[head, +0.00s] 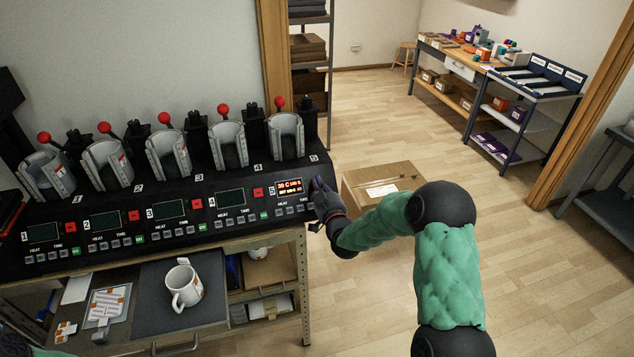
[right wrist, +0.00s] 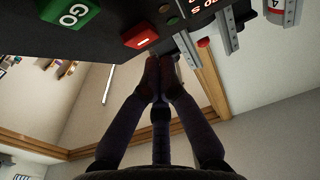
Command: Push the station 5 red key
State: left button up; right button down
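The mug press console (head: 150,215) has several stations in a row, and station 5 is at its right end. The station 5 display (head: 290,187) is lit with red and yellow text. In the head view my right gripper (head: 322,190) covers the spot of the station 5 red key. In the right wrist view the red key (right wrist: 140,37) shows beside the green GO key (right wrist: 72,14). My right gripper (right wrist: 158,68) is shut and empty, its fingertips close to the red key; I cannot tell whether they touch it. My left gripper is out of view.
Grey mug clamps (head: 168,155) with red-knobbed levers stand along the console's back. A white mug (head: 183,287) stands on a dark mat (head: 150,318) below. A cardboard box (head: 375,175) sits on the floor right of the console. Open floor lies further right.

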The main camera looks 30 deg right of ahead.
jog(key=s+r, duration=0.2)
jog(key=s+a+r, duration=0.1)
jog(key=s+r, duration=0.1)
jog(key=shift+s+p, duration=0.15)
jog(key=shift+p, duration=0.2)
dwell(0.3)
